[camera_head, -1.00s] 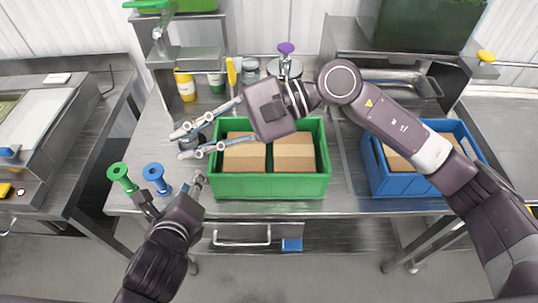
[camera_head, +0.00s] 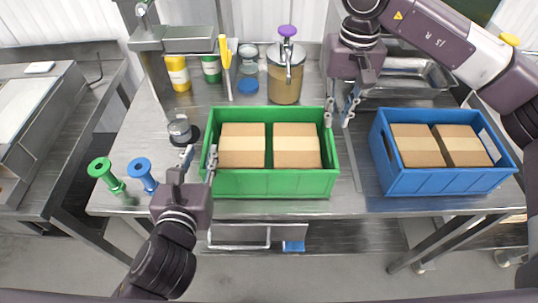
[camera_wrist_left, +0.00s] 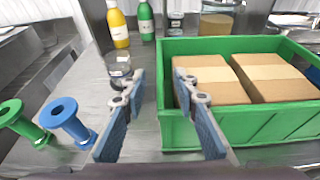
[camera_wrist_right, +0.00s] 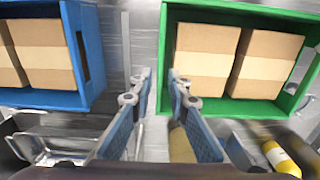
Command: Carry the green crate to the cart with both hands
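The green crate (camera_head: 275,184) stands on the steel table and holds two cardboard boxes (camera_head: 243,146). It also shows in the left wrist view (camera_wrist_left: 245,127) and the right wrist view (camera_wrist_right: 240,12). My left gripper (camera_head: 199,160) is open at the crate's left wall, one finger on each side of the wall line. My right gripper (camera_head: 339,112) points down at the crate's right wall, open, with its fingers on either side of the wall line. Contact with either wall cannot be told. I cannot make out a cart.
A blue crate (camera_head: 440,181) with two boxes stands right of the green one. Behind are a dispenser jar (camera_head: 285,88), bottles (camera_head: 178,74) and a metal pan (camera_head: 410,80). Green (camera_head: 106,172) and blue (camera_head: 142,173) spools and a small jar (camera_head: 180,130) stand left.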

